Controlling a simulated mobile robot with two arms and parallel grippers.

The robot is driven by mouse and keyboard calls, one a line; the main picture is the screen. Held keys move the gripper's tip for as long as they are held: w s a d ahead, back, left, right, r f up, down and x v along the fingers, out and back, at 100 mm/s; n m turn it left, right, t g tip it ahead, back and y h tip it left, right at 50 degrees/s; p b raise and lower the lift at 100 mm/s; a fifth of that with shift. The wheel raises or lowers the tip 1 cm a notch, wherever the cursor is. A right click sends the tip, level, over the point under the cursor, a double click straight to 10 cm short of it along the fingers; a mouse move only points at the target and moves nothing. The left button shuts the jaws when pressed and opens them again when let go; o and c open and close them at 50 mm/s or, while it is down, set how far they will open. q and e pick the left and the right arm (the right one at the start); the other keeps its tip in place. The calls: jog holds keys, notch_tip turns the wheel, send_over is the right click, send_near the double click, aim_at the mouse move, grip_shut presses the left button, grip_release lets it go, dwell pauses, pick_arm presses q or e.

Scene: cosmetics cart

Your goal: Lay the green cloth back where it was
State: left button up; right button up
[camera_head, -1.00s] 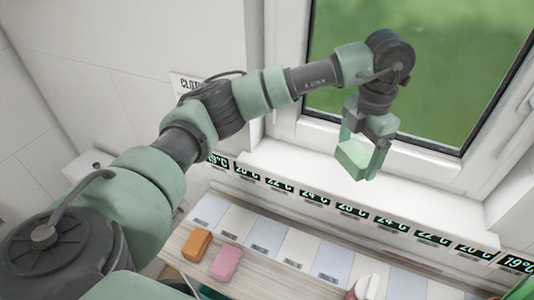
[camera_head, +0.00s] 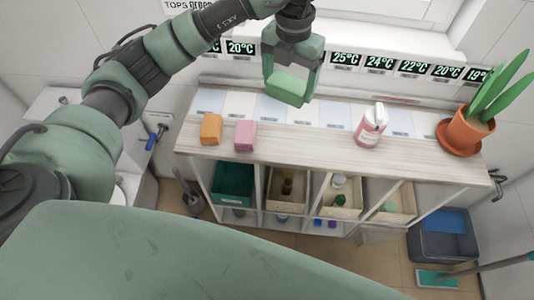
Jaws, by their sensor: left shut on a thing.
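My left gripper (camera_head: 290,90) is shut on the green cloth (camera_head: 287,87), a pale green folded block between its two fingers. It holds the cloth over the back of the wooden counter (camera_head: 300,139), in front of the row of temperature displays. An orange folded block (camera_head: 211,129) and a pink one (camera_head: 245,135) lie on the counter to the left. Pale blue and white labelled panels (camera_head: 239,104) run along the back of the counter; the gripper and cloth hide part of this row. My right gripper is not in view.
A pink-and-white bottle (camera_head: 370,126) and a potted plant (camera_head: 465,133) stand on the counter to the right. Bins, including a green one (camera_head: 234,183), fill the shelves below. A dark tub (camera_head: 443,234) stands on the floor at right.

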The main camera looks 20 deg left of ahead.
pick_arm(q)
jog(key=f, duration=0.3)
jog(key=shift+w+d, duration=0.1)
jog(key=shift+d, duration=0.1)
send_over(285, 144)
notch_tip(285, 144, down, 7)
notch_tip(285, 144, down, 6)
jog(key=shift+p, duration=1.05)
jog(key=shift+f, duration=0.3)
notch_tip(285, 144, down, 3)
jog(key=shift+f+p, duration=0.2)
jog(key=shift+p, duration=0.3)
jog(key=shift+f, duration=0.45)
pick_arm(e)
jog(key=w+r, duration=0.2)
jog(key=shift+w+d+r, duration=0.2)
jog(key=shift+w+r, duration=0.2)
